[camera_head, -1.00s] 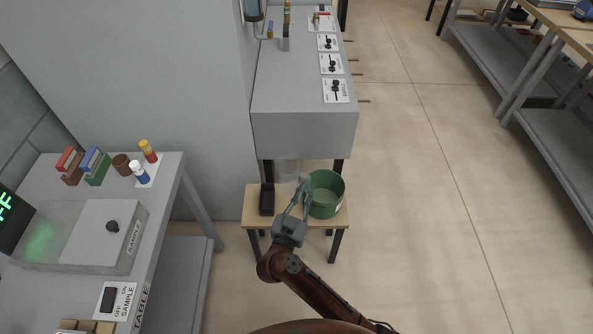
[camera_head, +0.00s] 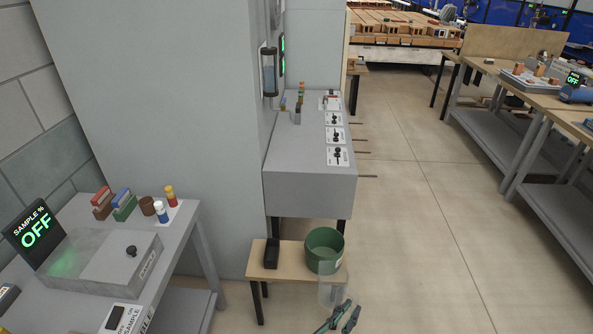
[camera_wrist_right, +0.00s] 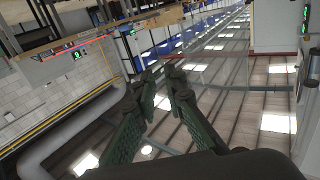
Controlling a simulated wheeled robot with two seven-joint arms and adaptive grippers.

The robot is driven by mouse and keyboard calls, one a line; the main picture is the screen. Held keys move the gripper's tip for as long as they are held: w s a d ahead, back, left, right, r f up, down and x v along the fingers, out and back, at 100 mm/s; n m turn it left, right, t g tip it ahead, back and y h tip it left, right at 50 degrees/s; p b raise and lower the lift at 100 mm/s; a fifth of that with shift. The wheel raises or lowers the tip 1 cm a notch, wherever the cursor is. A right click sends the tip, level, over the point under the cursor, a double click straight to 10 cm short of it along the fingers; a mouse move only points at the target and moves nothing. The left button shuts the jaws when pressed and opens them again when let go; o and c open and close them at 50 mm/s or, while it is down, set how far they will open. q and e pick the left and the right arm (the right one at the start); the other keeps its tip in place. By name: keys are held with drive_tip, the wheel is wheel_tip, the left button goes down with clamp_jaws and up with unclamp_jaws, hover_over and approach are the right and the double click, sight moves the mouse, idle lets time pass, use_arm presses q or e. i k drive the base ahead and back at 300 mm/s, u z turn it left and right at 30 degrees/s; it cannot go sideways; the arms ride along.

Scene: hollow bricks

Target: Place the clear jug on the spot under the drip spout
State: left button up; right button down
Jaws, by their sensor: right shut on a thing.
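The clear jug (camera_head: 331,286) is see-through and faint, in front of the small wooden bench and just below the green bucket (camera_head: 324,250) in the head view. My right gripper (camera_head: 343,312) is shut on the jug near the bottom of that view. Its two green fingers also show in the right wrist view (camera_wrist_right: 163,82), with a narrow gap between the tips; I cannot make out the jug there. My left gripper is not in view. I cannot make out the drip spout or the spot under it.
The small bench (camera_head: 290,272) also holds a black box (camera_head: 272,253) at its left. A grey machine (camera_head: 310,190) with levers stands behind it. Open floor (camera_head: 430,240) lies to the right.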

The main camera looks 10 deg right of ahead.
sight(296, 153)
drive_tip(key=u, duration=0.05)
drive_tip(key=k, duration=0.55)
drive_tip(key=z, duration=0.9)
drive_tip(key=i, duration=1.95)
drive_tip(key=u, duration=0.75)
